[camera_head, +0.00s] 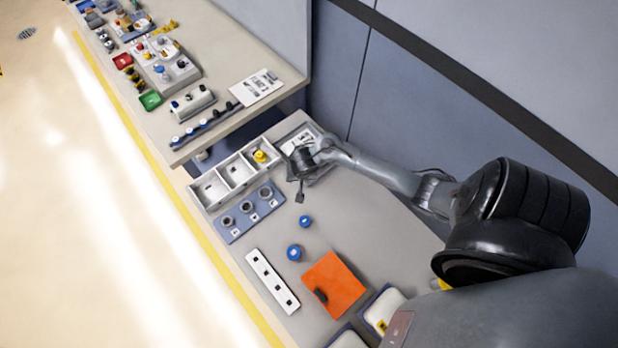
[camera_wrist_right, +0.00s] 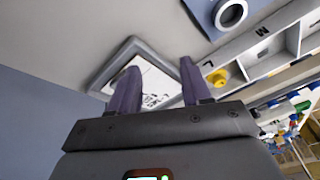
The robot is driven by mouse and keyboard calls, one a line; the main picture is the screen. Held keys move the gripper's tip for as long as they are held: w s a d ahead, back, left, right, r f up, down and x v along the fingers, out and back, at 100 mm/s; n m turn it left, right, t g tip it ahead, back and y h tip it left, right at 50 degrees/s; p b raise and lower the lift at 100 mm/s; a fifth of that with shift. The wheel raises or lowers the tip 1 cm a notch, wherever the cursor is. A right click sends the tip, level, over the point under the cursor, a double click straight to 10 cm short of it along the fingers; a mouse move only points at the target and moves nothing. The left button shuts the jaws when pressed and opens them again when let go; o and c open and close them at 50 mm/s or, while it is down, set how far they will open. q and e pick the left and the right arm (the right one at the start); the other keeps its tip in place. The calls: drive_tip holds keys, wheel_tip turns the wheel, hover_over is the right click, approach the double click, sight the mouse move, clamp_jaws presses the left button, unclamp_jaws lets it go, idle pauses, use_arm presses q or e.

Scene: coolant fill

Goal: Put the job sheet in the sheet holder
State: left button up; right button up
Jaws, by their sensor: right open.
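The job sheet (camera_head: 298,136), white with dark print, lies at the back of the near bench, partly hidden by my right gripper (camera_head: 301,186). In the right wrist view the sheet (camera_wrist_right: 154,78) shows inside the raised grey rim of the sheet holder (camera_wrist_right: 103,78). It appears to lie within the rim, but my fingers hide part of it, so I cannot tell whether it is fully flat. My right gripper (camera_wrist_right: 160,82) is open, with nothing between its fingers, above the holder. My left gripper is not in view.
A white bin row (camera_head: 236,172) with a yellow part (camera_head: 260,156) stands beside the holder.

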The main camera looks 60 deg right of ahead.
drive_tip(key=s+a+r+n+t+y, duration=0.1)
drive_tip(key=s+a+r+n+y, duration=0.1)
drive_tip(key=s+a+r+n, duration=1)
drive_tip(key=s+a+r, duration=0.2)
drive_tip(key=a+r, duration=0.1)
drive_tip(key=a, duration=0.2)
drive_tip(key=shift+a, duration=0.2)
wheel_tip(320, 180, up, 6)
drive_tip(key=p, duration=0.5)
drive_tip(key=shift+f+p, duration=0.15)
drive_tip(key=shift+p, duration=0.2)
